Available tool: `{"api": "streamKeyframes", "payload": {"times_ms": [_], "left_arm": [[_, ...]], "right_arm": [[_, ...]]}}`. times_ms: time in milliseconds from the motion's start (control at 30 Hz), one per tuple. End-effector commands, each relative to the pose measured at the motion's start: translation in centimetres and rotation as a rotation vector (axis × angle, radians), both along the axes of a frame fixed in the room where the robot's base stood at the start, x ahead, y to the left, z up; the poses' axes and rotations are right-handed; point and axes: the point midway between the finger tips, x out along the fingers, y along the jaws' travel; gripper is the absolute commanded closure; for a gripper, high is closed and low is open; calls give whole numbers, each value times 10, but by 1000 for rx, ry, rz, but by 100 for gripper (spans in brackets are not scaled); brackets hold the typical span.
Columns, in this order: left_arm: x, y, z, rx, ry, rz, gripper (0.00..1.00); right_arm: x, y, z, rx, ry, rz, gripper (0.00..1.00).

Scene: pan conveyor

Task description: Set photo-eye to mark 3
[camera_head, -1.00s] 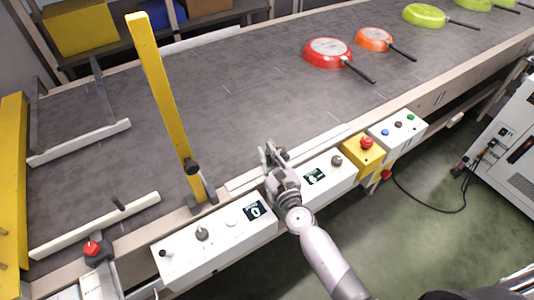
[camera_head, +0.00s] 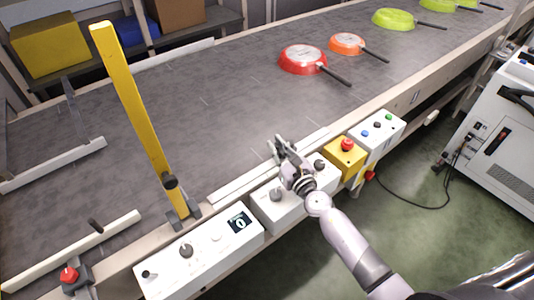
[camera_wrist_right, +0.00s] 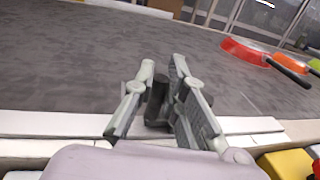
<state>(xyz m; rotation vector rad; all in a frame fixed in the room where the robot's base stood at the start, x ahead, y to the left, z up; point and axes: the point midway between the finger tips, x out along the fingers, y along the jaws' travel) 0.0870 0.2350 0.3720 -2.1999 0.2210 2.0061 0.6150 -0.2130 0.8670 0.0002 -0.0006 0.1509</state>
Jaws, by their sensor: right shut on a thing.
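My right gripper (camera_head: 280,145) is over the conveyor's near edge, above the white rail (camera_head: 235,186). In the right wrist view its fingers (camera_wrist_right: 165,95) are closed around a dark upright block (camera_wrist_right: 157,100), which seems to be the photo-eye. The block stands at the rail (camera_wrist_right: 60,124); its base is partly hidden by the fingers. In the head view the gripper hides it almost wholly. No mark numbers can be read on the rail. My left gripper is not in view.
Red (camera_head: 303,60), orange (camera_head: 347,44) and green (camera_head: 394,18) pans lie on the conveyor belt (camera_head: 215,120). A yellow post (camera_head: 135,110) stands left of the gripper. Control boxes line the front, including a yellow one with a red button (camera_head: 346,145). The belt around the gripper is clear.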

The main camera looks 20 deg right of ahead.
Motion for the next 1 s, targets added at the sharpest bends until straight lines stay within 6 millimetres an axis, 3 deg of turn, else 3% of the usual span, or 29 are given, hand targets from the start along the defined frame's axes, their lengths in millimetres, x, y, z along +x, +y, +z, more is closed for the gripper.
{"api": "streamKeyframes", "payload": {"times_ms": [200, 233, 367, 667, 833, 1000], "left_arm": [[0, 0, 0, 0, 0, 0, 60], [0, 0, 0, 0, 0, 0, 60], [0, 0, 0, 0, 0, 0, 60], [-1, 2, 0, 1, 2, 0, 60], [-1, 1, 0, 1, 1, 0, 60], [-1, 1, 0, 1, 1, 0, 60]], "right_arm": [[0, 0, 0, 1, 2, 0, 100], [0, 0, -1, 1, 2, 0, 87], [0, 0, 0, 1, 2, 1, 79], [-1, 0, -1, 0, 2, 1, 79], [-18, -2, -2, -2, 4, 1, 79], [-54, -7, -2, -4, 5, 4, 79]]}}
